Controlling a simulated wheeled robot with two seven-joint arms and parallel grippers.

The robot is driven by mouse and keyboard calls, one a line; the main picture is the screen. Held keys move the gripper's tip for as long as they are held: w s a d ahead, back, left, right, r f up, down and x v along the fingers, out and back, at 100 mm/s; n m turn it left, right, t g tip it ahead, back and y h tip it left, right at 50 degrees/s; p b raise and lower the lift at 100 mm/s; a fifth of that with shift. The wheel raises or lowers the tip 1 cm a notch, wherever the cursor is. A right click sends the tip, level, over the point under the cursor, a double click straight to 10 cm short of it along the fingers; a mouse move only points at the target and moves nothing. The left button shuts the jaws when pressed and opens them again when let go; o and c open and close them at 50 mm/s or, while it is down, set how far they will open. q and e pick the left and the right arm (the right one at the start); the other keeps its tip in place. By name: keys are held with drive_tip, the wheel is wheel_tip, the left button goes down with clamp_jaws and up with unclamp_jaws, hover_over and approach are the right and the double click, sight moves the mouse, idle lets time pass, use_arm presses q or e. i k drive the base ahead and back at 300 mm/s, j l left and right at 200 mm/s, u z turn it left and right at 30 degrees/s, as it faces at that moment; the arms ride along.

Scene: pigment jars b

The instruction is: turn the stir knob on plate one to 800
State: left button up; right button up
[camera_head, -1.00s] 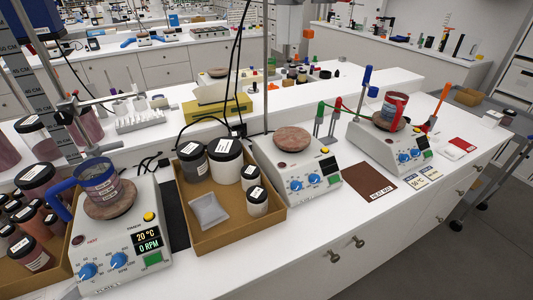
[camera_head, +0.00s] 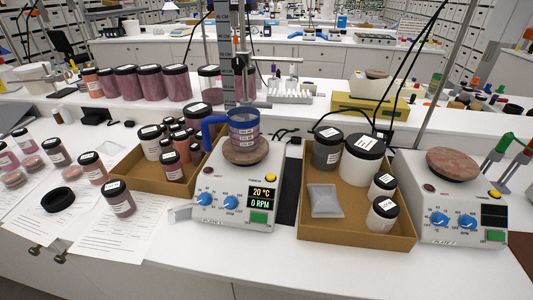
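The nearer left hotplate (camera_head: 238,185) stands on the white bench; the label on its front edge is too small to read surely, but it fits plate one. Its front has two blue knobs, a left knob (camera_head: 205,199) and a right knob (camera_head: 231,202). Their small markings are not clearly legible, so I cannot tell surely which is the stir knob. The lit display (camera_head: 262,196) reads 20 °C and 0 RPM. A blue-handled beaker (camera_head: 243,131) stands on its round brown top (camera_head: 245,153). Neither of my grippers is in view.
A cardboard tray (camera_head: 345,229) of jars and a grey packet stands right of the hotplate. Another tray (camera_head: 139,183) of jars is at its left. A second hotplate (camera_head: 461,205) has a dark display. Bench front is clear.

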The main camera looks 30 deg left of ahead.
sight(231, 202)
drive_tip(key=u, duration=1.15)
